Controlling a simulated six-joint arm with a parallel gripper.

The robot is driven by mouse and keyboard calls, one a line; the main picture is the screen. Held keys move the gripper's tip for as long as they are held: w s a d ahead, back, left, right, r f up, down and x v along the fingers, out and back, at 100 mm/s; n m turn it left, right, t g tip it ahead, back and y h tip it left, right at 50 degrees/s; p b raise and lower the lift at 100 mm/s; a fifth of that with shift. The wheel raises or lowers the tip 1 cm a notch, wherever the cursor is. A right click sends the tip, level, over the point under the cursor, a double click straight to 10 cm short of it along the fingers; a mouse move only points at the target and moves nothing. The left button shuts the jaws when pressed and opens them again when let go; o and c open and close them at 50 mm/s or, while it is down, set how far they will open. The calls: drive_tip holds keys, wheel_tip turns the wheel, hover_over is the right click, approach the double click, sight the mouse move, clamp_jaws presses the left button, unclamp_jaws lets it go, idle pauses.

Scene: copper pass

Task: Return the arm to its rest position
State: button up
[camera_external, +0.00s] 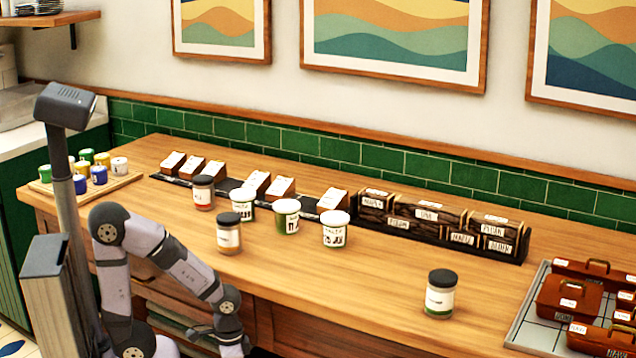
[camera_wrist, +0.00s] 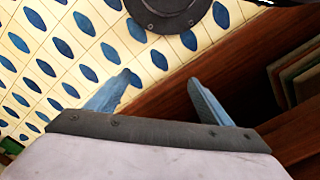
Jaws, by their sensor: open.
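My arm is folded low in front of the wooden counter (camera_external: 380,285) in the external view, with its forearm angled down to the right. Its end drops out of the bottom of that picture, so the fingers do not show there. In the wrist view my gripper (camera_wrist: 160,88) points down, its two blue-grey fingers wide apart with nothing between them. Beneath the fingers are the patterned tile floor (camera_wrist: 60,70) and a dark brown wooden surface (camera_wrist: 180,100).
Several lidded jars, including a dark-lidded one (camera_external: 440,295), stand on the counter. A dark rack (camera_external: 440,228) is at the back. A tray with brown lidded dishes (camera_external: 525,320) is at right. Small coloured cups stand on a board (camera_external: 125,182) at left. Books (camera_wrist: 300,75) show beside the gripper.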

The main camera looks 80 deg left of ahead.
wheel_tip(320, 180, up, 32)
drive_tip(key=p, duration=2.9)
drive_tip(key=shift+p, duration=0.35)
drive_tip(key=shift+f, duration=0.2)
wheel_tip(320, 180, down, 29)
drive_tip(key=b, duration=2.9)
drive_tip(key=shift+f, duration=0.1)
